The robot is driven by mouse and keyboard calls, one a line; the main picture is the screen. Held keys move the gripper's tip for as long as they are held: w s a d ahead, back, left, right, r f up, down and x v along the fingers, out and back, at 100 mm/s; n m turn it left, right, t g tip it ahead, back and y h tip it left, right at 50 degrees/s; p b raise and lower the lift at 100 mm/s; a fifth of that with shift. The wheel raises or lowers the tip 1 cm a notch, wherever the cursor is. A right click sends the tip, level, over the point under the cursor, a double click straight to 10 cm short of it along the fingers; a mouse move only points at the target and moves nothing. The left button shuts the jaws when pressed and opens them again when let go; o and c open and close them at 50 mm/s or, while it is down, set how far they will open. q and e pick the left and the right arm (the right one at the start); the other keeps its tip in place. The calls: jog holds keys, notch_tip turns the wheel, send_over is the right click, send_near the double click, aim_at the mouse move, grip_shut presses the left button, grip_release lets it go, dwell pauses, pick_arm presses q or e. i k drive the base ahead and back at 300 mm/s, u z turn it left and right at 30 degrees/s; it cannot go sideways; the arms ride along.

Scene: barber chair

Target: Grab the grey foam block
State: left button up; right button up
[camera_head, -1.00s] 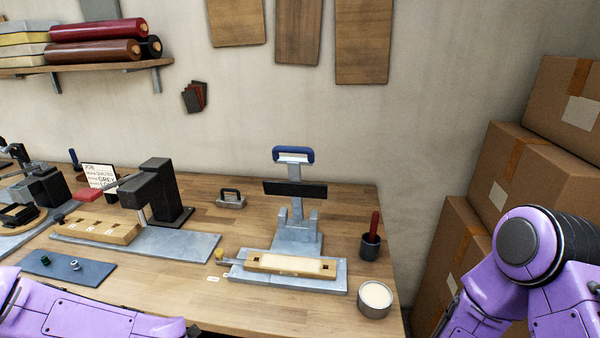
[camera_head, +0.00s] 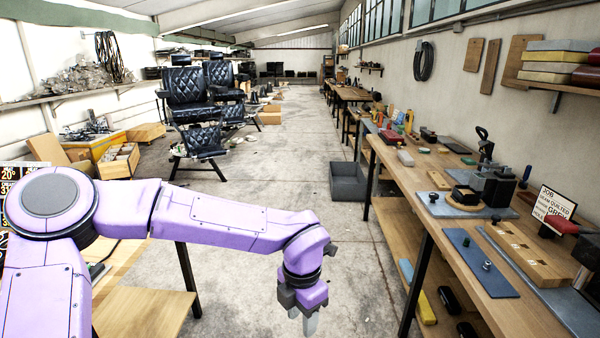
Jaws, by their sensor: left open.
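A light grey block (camera_head: 405,157) lies on the workbench. A grey slab (camera_head: 565,45) tops a stack on the wall shelf, and a blue-grey block (camera_head: 407,270) sits on the bench's lower shelf. I cannot tell which of these is the foam block. My left gripper (camera_head: 310,322) hangs fingers-down over the aisle floor, left of the bench. It is open, seen nearly edge-on, and apart from all three blocks. My right gripper is not in view.
The workbench (camera_head: 470,224) runs along the right, with tools, a blue mat (camera_head: 480,262) and a sign (camera_head: 553,205). A grey bin (camera_head: 349,182) stands on the floor beside it. Black barber chairs (camera_head: 190,100) stand back left. The aisle between is clear.

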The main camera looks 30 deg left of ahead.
aim_at(404, 156)
jog(key=u, duration=0.85)
jog(key=i, duration=7.1)
jog(key=z, duration=3)
jog(key=i, duration=0.7)
jog(key=z, duration=2.3)
